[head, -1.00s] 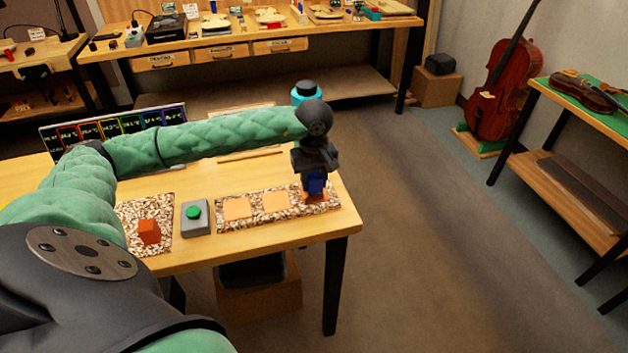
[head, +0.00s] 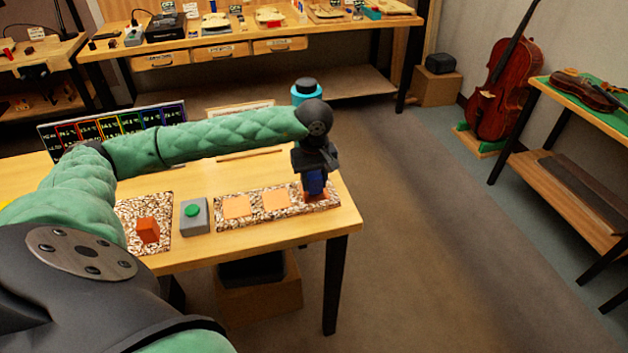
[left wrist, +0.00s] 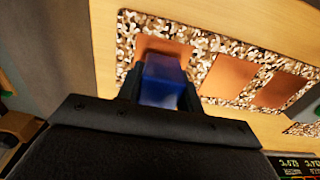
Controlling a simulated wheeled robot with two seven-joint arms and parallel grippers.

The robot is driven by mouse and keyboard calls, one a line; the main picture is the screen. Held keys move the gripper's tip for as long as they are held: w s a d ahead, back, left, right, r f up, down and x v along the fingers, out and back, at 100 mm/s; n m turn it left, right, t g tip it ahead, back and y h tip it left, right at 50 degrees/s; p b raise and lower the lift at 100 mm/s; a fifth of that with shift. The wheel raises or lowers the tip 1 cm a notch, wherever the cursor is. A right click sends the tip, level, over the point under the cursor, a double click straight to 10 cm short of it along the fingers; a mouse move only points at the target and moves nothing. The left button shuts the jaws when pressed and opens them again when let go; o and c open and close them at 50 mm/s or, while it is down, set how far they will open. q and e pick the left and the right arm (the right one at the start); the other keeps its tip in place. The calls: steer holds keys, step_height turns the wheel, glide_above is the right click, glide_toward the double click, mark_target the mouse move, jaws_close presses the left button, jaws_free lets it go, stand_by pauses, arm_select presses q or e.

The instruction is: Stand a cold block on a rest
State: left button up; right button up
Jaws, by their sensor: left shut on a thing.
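My left gripper (head: 314,176) points down over the right end of the speckled strip on the table. It is shut on a blue block (head: 315,186), which also shows between the fingers in the left wrist view (left wrist: 160,82). The block is at the rightmost orange pad (head: 316,196); I cannot tell if it touches. The middle pad (head: 276,200) and left pad (head: 237,207) are bare, and two bare pads show in the left wrist view (left wrist: 228,75). An orange-red block (head: 148,230) sits on another speckled mat (head: 130,211) at the left. My right gripper is not in view.
A grey box with a green button (head: 194,213) stands between the mat and the strip. A display panel with coloured columns (head: 110,128) stands at the table's back left. A turquoise container with a dark lid (head: 306,92) is behind my gripper. Bare wood lies in front of the strip.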

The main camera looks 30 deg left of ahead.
mark_target(314, 174)
arm_select(q)
steer(key=shift+f+b, duration=0.45)
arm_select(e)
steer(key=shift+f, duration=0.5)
arm_select(q)
steer(key=o, duration=1)
steer(key=shift+o, duration=0.2)
steer(key=shift+r, duration=0.3)
step_height(314, 174, up, 5)
steer(key=shift+f+b, duration=0.1)
steer(key=shift+b, duration=0.7)
steer(key=shift+r, duration=1.3)
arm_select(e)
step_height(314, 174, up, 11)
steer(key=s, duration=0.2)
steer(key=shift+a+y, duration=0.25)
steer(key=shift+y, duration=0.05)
